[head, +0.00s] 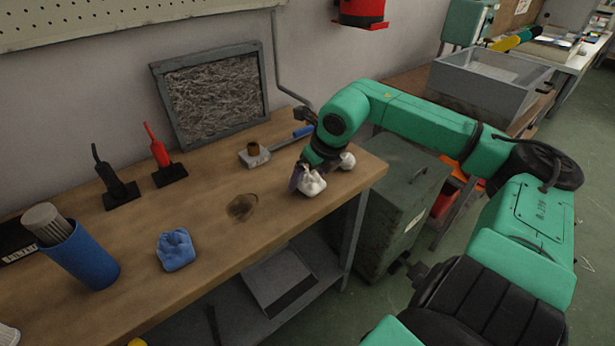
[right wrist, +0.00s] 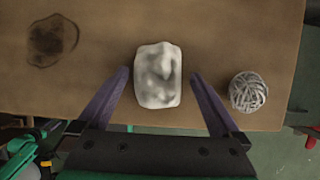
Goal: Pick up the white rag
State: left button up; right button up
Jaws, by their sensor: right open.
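The white rag (head: 313,183) is a small crumpled, greyish-white bundle on the wooden workbench, near its right end and front edge. My right gripper (head: 306,175) is over it, pointing down. In the right wrist view the rag (right wrist: 158,75) lies between the tips of the open purple fingers (right wrist: 161,77), with a gap on each side. The fingers do not appear to touch it. In the head view the gripper hides part of the rag. My left gripper is not in view.
A ball of grey strands (right wrist: 248,92) lies just right of the right finger. A dark stain (head: 242,207) marks the bench. A blue rag (head: 176,250), a blue cup (head: 85,256) and black and red upright tools stand further left. A framed filter leans on the wall.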

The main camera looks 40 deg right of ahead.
aim_at(309, 174)
jog(key=shift+w+f, duration=0.1)
jog(key=c, duration=1.3)
jog(key=shift+o, duration=0.2)
notch_tip(309, 174, up, 20)
jog(key=p, duration=0.1)
jog(key=shift+p, duration=0.3)
